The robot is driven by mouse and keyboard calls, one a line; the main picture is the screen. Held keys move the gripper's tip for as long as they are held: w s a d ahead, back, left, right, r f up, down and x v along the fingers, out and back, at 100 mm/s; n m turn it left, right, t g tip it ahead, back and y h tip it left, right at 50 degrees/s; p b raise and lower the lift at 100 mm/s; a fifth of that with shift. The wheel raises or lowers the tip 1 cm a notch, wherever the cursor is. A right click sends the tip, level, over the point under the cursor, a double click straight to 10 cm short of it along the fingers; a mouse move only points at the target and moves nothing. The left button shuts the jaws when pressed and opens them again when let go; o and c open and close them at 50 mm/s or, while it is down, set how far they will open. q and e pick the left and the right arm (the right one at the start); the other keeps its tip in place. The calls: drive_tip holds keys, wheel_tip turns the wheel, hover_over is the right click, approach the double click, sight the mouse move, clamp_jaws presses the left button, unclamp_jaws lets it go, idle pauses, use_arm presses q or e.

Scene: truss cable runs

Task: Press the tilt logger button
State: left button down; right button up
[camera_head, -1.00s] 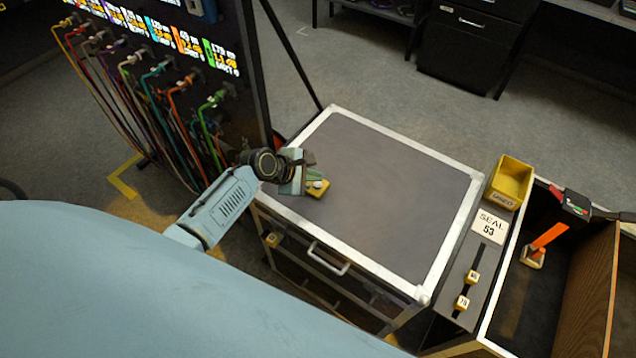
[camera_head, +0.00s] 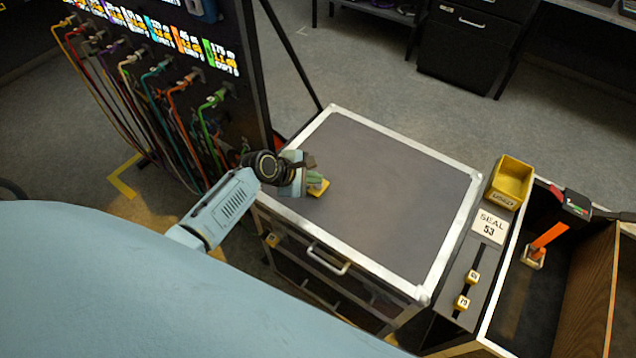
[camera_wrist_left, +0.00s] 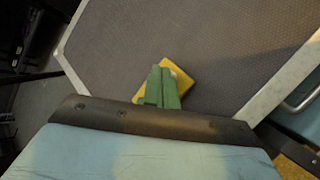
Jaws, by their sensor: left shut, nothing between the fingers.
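The tilt logger (camera_head: 319,189) is a small yellow block on the grey case top, near its left corner. In the left wrist view the yellow logger (camera_wrist_left: 184,69) lies under and beyond my fingertips, with a sliver of a pale round button (camera_wrist_left: 177,72) beside them. My left gripper (camera_head: 314,180) has its green fingers shut and empty, over the logger and hiding much of it. The shut fingers also show in the left wrist view (camera_wrist_left: 162,80). I cannot tell whether the tips touch the button. My right gripper is not in view.
The case top (camera_head: 385,190) has a metal rim and is otherwise clear. A panel with several coloured cables (camera_head: 170,95) stands at the left. A yellow bin (camera_head: 511,183), a "SEAL 53" card (camera_head: 490,226) and an open box with an orange-handled tool (camera_head: 549,237) are at the right.

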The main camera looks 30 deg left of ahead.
sight(314, 185)
use_arm(q)
drive_tip(key=shift+f, duration=0.5)
idle(0.6)
drive_tip(key=shift+r, duration=0.1)
drive_tip(key=shift+r+p, duration=0.85)
drive_tip(key=shift+p, duration=0.05)
wheel_tip(314, 185, up, 5)
drive_tip(key=p, duration=0.5)
drive_tip(key=shift+p, duration=0.4)
idle(0.3)
